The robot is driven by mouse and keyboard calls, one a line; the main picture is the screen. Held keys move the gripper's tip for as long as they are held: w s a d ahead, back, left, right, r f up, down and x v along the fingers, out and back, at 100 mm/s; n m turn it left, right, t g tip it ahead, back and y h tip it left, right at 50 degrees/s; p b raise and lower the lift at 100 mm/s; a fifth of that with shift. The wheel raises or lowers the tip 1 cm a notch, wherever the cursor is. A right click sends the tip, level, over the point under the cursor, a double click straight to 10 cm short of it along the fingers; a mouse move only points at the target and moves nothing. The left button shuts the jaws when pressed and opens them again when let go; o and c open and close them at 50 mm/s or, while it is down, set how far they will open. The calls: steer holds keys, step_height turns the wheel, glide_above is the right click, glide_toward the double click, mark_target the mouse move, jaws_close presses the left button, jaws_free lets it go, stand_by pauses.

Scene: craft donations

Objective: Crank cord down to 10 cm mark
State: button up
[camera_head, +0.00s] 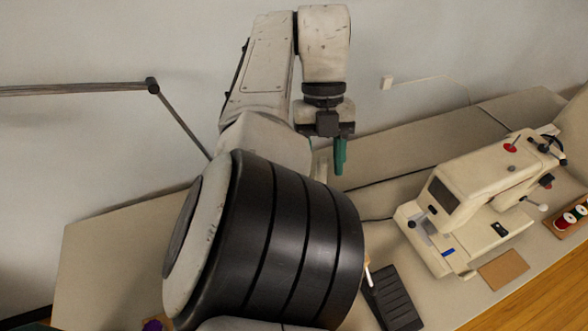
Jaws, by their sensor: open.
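My gripper (331,162) hangs down from my raised arm over the back of the table, near the wall. One teal finger shows clearly and the other side is mostly hidden. It is open, with nothing seen between the fingers. A small pale handle-like piece (368,271) sticks out at the right edge of my large dark arm link; what it belongs to is hidden. I cannot make out a crank, a hanging cord or a 10 cm mark for certain.
A cream sewing machine (480,195) stands on the table (110,240) at right. A black ribbed pedal (396,297) lies in front. A spool tray (562,226) is far right, and a brown square (502,270) lies near the front edge. A jointed lamp arm (75,89) crosses the left.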

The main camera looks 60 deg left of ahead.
steer(key=shift+s+r+p, duration=0.4)
steer(key=shift+r+p, duration=0.1)
steer(key=shift+p, duration=0.2)
steer(key=shift+s+d+r+p, duration=0.3)
steer(key=shift+d+p, duration=0.25)
steer(key=shift+p, duration=0.5)
steer(key=shift+b, duration=0.35)
steer(key=s+d+r, duration=0.7)
steer(key=s, duration=0.2)
steer(key=shift+s+d+r+b, duration=0.3)
steer(key=shift+b, duration=0.1)
